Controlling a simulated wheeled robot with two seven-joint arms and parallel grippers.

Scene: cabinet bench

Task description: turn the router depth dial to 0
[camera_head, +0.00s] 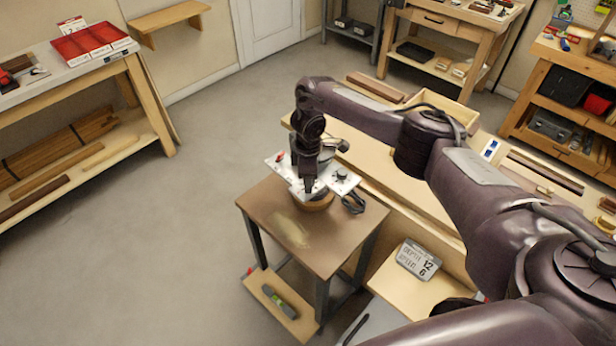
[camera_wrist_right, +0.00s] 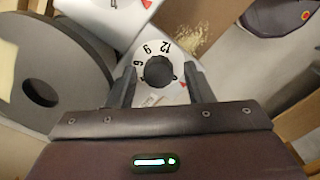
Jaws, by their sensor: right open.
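The depth dial, a dark ribbed knob (camera_wrist_right: 158,72) on a white numbered disc, shows in the right wrist view. I read 12, 9 and probably 6 on the disc. A red mark (camera_wrist_right: 184,85) sits at its lower right; the number beside it is not readable. My right gripper (camera_wrist_right: 158,90) is open, with one finger on each side of the knob; I cannot tell whether they touch it. In the head view my right gripper (camera_head: 309,186) points down over the white router plate (camera_head: 280,163) and hides the dial. My left gripper is not in view.
The router stands on a small brown table (camera_head: 300,235). Another dark knob (camera_head: 342,173) is on the plate's right side, near a black cable loop (camera_head: 353,202). A sign (camera_head: 418,260) reads depth 12, with 6 below. Open floor (camera_head: 150,240) lies left.

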